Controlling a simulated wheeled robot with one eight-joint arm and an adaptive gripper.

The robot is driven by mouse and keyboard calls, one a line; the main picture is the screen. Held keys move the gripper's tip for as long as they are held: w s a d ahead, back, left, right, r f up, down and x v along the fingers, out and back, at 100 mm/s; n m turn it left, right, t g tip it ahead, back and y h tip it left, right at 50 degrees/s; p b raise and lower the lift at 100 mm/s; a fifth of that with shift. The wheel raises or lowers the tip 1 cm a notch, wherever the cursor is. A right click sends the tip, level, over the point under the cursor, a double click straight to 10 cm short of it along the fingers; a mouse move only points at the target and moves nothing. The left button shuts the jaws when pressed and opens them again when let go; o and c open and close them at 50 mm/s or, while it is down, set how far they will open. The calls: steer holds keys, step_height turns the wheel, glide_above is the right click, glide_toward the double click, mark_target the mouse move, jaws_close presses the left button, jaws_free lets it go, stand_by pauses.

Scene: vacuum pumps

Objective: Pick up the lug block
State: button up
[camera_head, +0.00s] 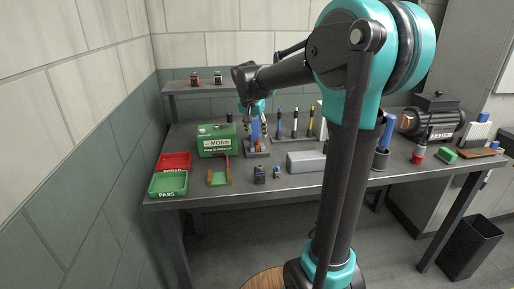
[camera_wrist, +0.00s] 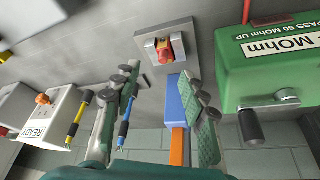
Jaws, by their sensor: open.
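My gripper (camera_head: 262,124) hangs over the back middle of the bench, pointing down. In the wrist view my gripper (camera_wrist: 160,78) is open, with a gap between its fingers. A blue bar with an orange end (camera_wrist: 174,100) shows in that gap, partly covered by one finger; I cannot tell whether it touches. Just beyond the fingertips, a small red-orange piece (camera_wrist: 164,50) sits in a grey holder on a plate (camera_wrist: 148,26). It also shows in the head view (camera_head: 261,146). No part is labelled as the lug block, so I cannot tell which it is.
A green MOhm box (camera_head: 216,140) stands close left of the gripper. Red (camera_head: 174,155) and green (camera_head: 160,193) trays lie at the left. A dark block (camera_head: 259,174) is in front.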

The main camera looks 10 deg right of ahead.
mark_target(257, 141)
steer(key=shift+a+x, duration=0.15)
steer(key=shift+x, duration=1.15)
steer(key=shift+a+x, duration=0.15)
steer(key=shift+x, duration=1.15)
steer(key=shift+s+f, duration=0.1)
jaws_close()
